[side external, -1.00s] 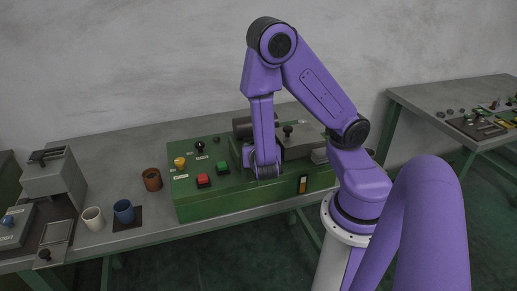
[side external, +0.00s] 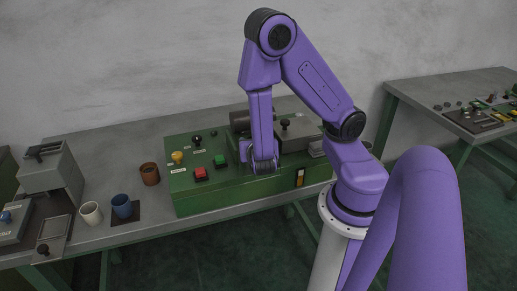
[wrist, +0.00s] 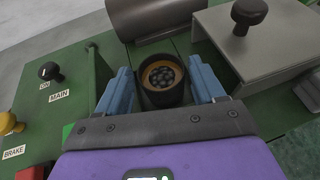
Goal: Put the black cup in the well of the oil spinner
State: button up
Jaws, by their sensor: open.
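A round black cup (wrist: 162,97) with a brown inner rim and several dark balls inside stands between my fingers in the wrist view. My gripper (wrist: 163,84) is open, with one blue finger on each side of the cup; I cannot tell whether they touch it. In the side view my gripper (side external: 264,165) points down over the green machine (side external: 215,202), and the cup is hidden there. I cannot single out the oil spinner or its well for certain; a grey machine with a handle (side external: 50,172) stands at the far left.
A dark cylinder (wrist: 155,14) lies behind the cup, and a grey cover with a black knob (wrist: 248,14) is to its right. Brown (side external: 149,174), white (side external: 91,213) and blue (side external: 122,206) cups stand left of the green machine. A second table (side external: 460,88) is at right.

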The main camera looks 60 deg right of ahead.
jog(key=s+a+r+m+g+y, duration=0.3)
jog(key=s+a+m+y, duration=0.3)
jog(key=a, duration=0.2)
jog(key=s+a+r+m+g+y, duration=0.4)
jog(key=s+a+r+m+y, duration=0.1)
jog(key=s+a+m+y, duration=0.1)
jog(key=shift+s+a+r, duration=0.15)
jog(key=shift+s+a, duration=0.65)
jog(key=shift+a, duration=0.3)
dwell(0.4)
